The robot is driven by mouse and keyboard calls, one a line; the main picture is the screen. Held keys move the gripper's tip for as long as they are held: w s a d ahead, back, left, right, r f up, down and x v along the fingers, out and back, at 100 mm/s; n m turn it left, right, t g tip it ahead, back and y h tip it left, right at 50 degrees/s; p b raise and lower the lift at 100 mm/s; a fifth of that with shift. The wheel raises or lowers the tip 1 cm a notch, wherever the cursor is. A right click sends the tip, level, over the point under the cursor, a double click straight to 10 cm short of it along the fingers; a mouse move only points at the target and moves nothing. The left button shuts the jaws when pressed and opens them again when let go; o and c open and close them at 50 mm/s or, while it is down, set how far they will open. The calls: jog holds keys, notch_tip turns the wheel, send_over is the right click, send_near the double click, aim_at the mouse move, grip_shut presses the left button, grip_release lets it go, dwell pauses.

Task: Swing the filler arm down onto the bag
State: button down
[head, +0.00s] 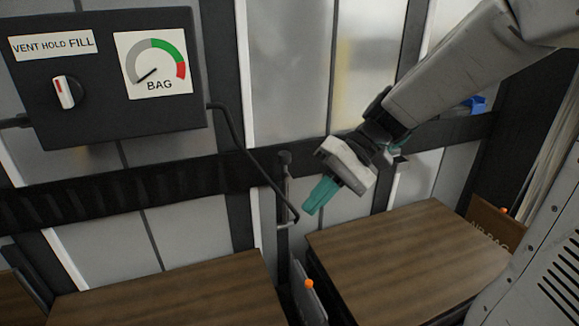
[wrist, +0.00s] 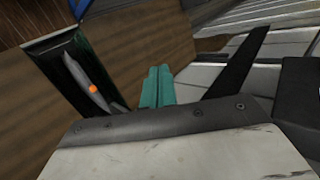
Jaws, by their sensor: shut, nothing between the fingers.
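The filler arm seems to be the dark upright bar (head: 284,190) with a rounded top, standing against the door. A dark hose runs from the control box to its lower end. The grey bag (head: 310,298) with an orange valve stands in the gap between two wooden crates, below the bar. The bag also shows in the wrist view (wrist: 88,75), left of the fingers. My gripper (head: 318,196) has teal fingers, shut and empty, pointing down-left. It is right of the bar and above the bag, apparently apart from both. The fingers also show in the wrist view (wrist: 157,85).
The control box (head: 105,80) has a knob (head: 66,92) and a BAG gauge (head: 153,65), its needle in the grey zone at lower left. Wooden crates stand left (head: 170,295) and right (head: 410,255) of the gap. A brown box (head: 490,222) stands at right.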

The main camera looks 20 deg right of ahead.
jog(key=w+d+f+m+t+y, duration=0.2)
jog(key=w+d+t, duration=0.3)
jog(key=w, duration=0.4)
jog(key=w+d+f+m+t+y, duration=0.3)
jog(key=w+d+f+t, duration=0.2)
jog(key=w+d, duration=0.3)
jog(key=w, duration=0.2)
jog(key=shift+w+d+f+t+y, duration=0.2)
jog(key=shift+w+d+t+y, duration=0.05)
jog(key=shift+w+t+y, duration=0.05)
jog(key=x, duration=1)
